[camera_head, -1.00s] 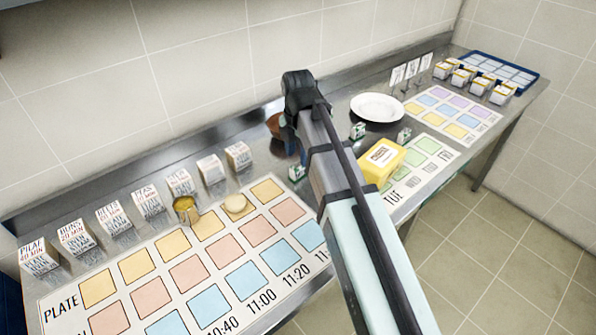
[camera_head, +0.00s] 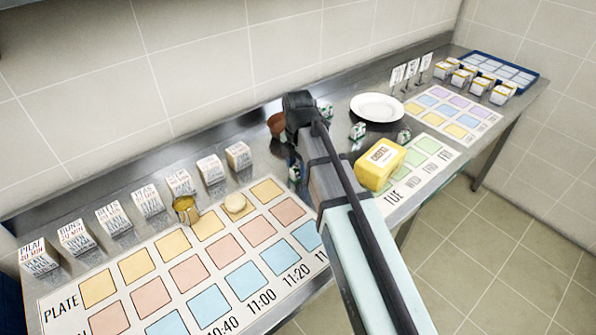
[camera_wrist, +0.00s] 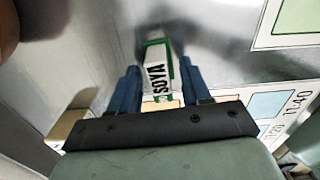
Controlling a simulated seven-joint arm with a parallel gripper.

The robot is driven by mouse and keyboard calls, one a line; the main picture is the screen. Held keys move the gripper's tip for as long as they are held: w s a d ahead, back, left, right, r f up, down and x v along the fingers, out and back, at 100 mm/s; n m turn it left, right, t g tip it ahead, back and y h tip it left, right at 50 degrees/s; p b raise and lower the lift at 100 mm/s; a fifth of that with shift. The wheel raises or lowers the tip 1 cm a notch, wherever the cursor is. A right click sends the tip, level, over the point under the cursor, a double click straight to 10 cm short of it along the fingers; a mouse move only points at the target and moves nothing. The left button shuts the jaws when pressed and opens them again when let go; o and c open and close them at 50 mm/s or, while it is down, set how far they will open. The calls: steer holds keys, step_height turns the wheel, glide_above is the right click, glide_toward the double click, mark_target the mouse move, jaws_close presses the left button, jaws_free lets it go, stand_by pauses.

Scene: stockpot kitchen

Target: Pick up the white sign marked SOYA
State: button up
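The white sign marked SOYA (camera_wrist: 156,72), with a green edge, stands on the steel counter between my gripper's two blue fingers in the wrist view. My gripper (camera_wrist: 160,80) is open, one finger on each side of the sign; narrow gaps seem to show beside it. In the head view my arm hides most of the gripper. A small white-and-green sign (camera_head: 294,172) shows just left of the arm there; its text is too small to read.
Similar small signs (camera_head: 357,131) stand right of the arm, near a white plate (camera_head: 377,106) and a yellow box (camera_head: 379,165). A brown pot (camera_head: 277,124) is behind.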

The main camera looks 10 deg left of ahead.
jaws_close()
stand_by(0.3)
